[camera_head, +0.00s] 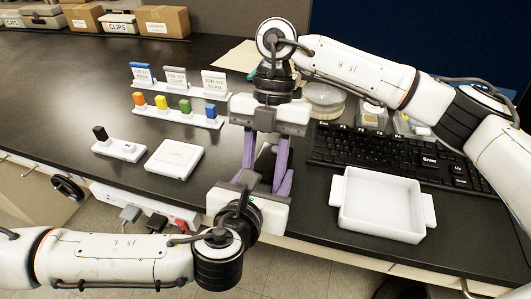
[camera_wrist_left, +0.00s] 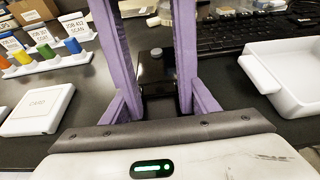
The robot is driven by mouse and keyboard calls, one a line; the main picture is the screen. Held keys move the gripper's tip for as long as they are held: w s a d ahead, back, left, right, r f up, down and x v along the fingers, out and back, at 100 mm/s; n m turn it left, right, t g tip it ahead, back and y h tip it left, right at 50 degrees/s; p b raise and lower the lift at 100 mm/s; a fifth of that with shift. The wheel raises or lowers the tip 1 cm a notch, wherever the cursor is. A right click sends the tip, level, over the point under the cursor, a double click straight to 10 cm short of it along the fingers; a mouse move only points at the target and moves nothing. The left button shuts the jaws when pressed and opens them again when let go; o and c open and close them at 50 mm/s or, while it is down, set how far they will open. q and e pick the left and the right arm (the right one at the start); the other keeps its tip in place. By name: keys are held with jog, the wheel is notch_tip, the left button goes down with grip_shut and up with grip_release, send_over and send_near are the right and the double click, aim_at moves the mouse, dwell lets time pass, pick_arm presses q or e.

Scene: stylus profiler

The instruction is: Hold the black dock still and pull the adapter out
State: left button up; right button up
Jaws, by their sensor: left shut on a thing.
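The black dock (camera_wrist_left: 155,76) lies on the dark bench between purple fingers in the left wrist view. A small round grey part, which looks like the adapter (camera_wrist_left: 156,52), shows at its far end; how deep it sits cannot be told. My left gripper (camera_head: 266,152) reaches in from the front and is shut on the dock. My right gripper (camera_head: 265,182) comes down from the far side, its purple fingers overlapping the left ones. Its fingers stand apart, with no visible hold on the adapter. The fingers and gripper bodies mostly hide the dock in the head view.
A white tray (camera_head: 380,222) stands right of the grippers, with a black keyboard (camera_head: 390,152) behind it. A flat white box (camera_head: 174,159) and a white base with a black plug (camera_head: 122,149) lie left. Coloured tags on a rack (camera_head: 178,115) stand further back. The bench's front edge is close.

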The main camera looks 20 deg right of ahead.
pick_arm(q)
jog(key=shift+s+f, duration=0.1)
jog(key=shift+f, duration=0.25)
pick_arm(e)
jog(key=shift+s+a+f, duration=0.1)
jog(key=shift+s+f, duration=0.1)
jog(key=shift+f, duration=0.3)
grip_shut()
jog(key=shift+s+a, duration=0.4)
jog(key=shift+s, duration=0.15)
